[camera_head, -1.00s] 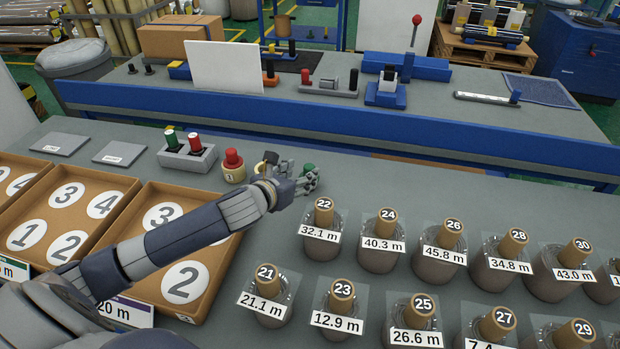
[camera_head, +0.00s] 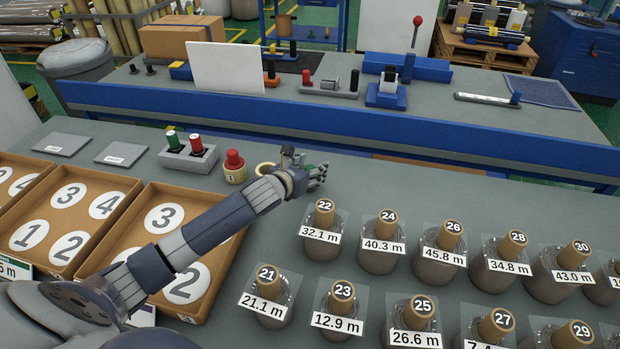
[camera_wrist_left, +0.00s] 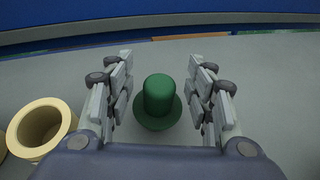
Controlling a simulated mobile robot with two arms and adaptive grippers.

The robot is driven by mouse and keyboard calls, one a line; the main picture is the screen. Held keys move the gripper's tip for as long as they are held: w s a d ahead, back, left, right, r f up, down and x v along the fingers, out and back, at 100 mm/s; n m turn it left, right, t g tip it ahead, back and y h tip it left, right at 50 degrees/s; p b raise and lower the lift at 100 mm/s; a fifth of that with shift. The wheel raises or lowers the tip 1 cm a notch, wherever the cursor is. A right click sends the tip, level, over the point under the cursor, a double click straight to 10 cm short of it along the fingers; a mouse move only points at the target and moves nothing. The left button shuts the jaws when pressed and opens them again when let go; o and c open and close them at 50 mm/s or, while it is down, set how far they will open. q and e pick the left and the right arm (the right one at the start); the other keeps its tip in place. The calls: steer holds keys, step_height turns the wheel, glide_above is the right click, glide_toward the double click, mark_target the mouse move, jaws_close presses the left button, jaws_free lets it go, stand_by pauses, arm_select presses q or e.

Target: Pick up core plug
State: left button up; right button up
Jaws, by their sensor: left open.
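The green core plug (camera_wrist_left: 158,98), a rounded knob on a wider flange, stands upright on the grey table in the left wrist view. My left gripper (camera_wrist_left: 160,88) is open, with a finger on each side of the plug and a gap on both sides. In the head view my left gripper (camera_head: 316,176) is low over the table and hides most of the plug; only a bit of green (camera_head: 309,167) shows. A red plug (camera_head: 233,159) sits in a cream core marked 1, left of the gripper. My right gripper is not in view.
A hollow cream core (camera_wrist_left: 42,128) stands left of the gripper. A grey holder (camera_head: 188,154) has green and red plugs. Several numbered wrapped rolls (camera_head: 323,235) stand at the right, near the gripper. Cardboard trays (camera_head: 120,215) are at the left. A blue bench edge (camera_head: 380,137) runs behind.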

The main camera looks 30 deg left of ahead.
arm_select(q)
steer(key=c, duration=1.1)
